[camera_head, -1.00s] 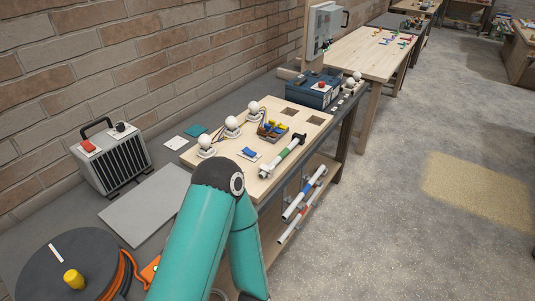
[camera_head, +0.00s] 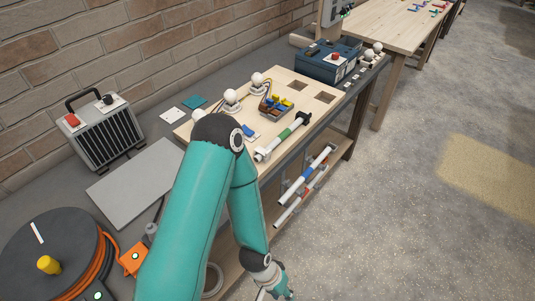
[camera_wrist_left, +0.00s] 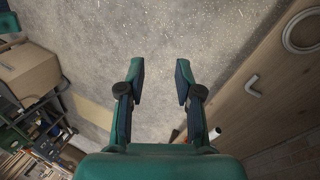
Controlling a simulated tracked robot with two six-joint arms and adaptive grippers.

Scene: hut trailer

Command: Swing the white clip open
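My left gripper (camera_head: 279,288) is low at the bottom of the head view, in front of the bench's side. In the left wrist view my left gripper (camera_wrist_left: 160,75) is open, with its fingers apart and nothing between them. A small white bent piece (camera_wrist_left: 252,86) sits on the wooden board to the right of the fingers, apart from them. I cannot tell whether it is the white clip. My right gripper is not in view.
Several white bulbs (camera_head: 257,80) and a parts tray (camera_head: 277,107) stand on the wooden board. A grey heater (camera_head: 101,129), a cable reel (camera_head: 57,252) and a blue box (camera_head: 329,60) are on the bench. The floor is clear to the right.

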